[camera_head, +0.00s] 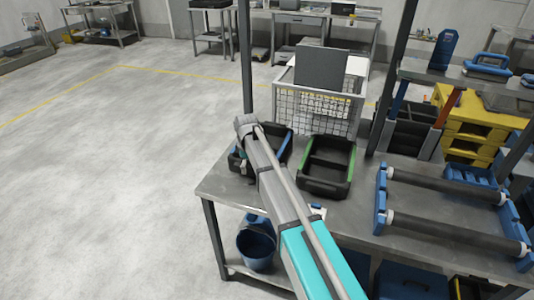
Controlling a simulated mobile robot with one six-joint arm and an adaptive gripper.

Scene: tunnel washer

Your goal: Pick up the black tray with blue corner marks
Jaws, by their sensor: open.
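The black tray with blue corner marks (286,147) sits on the grey metal table (218,187), near its far left corner. My arm crosses in front of it and hides its middle; a little blue shows at its left side. A second black tray with green marks (327,167) sits just to its right, with a small gap. My arm reaches up from the bottom of the view to a joint over the blue-marked tray.
A blue roller frame (381,205) takes up the right of the table. A dark post (245,70) rises behind the trays. A wire-mesh cart (318,108) with a grey panel stands behind. A blue bucket (256,248) is on the lower shelf. The floor at left is clear.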

